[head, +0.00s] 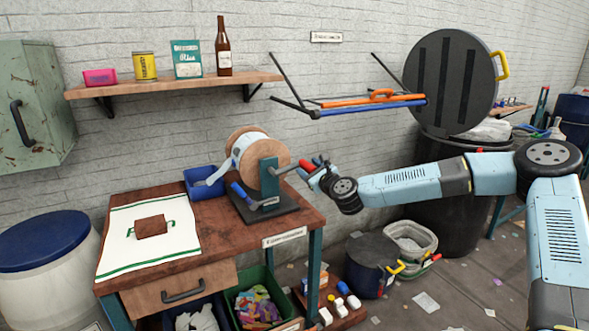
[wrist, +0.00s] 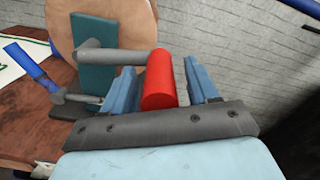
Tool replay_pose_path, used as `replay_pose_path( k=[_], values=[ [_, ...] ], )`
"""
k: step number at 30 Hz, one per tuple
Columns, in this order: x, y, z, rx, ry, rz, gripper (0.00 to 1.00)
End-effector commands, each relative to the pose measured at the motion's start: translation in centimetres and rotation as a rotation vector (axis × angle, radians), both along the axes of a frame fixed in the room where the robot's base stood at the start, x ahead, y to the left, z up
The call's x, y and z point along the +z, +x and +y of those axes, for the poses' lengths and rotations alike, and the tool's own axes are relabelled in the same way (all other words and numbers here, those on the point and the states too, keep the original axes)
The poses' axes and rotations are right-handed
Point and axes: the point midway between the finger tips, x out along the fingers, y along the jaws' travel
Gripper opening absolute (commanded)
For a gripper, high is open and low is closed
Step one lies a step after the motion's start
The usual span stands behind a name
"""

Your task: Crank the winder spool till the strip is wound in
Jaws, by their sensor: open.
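The winder spool (head: 240,140), with wooden side discs, stands on a dark base (head: 262,208) on the bench; its disc also shows in the wrist view (wrist: 112,22). A teal upright (head: 268,178) supports it. A pale strip (head: 222,172) runs from the spool down to the left, towards the blue bin. A grey crank arm (wrist: 108,56) ends in a red handle (wrist: 158,82). My gripper (head: 313,172) is at the handle. In the wrist view its blue fingers stand apart on either side of the red handle, with a visible gap on the right.
A blue bin (head: 203,183) is behind left, and a white cloth (head: 150,240) with a brown block (head: 151,226) lies left on the bench. A wooden shelf (head: 180,85) hangs above.

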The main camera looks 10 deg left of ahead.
Motion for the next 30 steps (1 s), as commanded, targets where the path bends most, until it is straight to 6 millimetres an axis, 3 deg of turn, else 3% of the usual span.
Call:
replay_pose_path(
  k=[11,24,30],
  values=[
    [-0.1,-1.1,-1.1,0.0,-0.001,0.001,0.59],
    [-0.1,-7.4,-6.7,0.0,0.0,0.001,0.59],
    [-0.2,-9.5,-8.4,0.0,0.0,0.001,0.59]
  ],
)
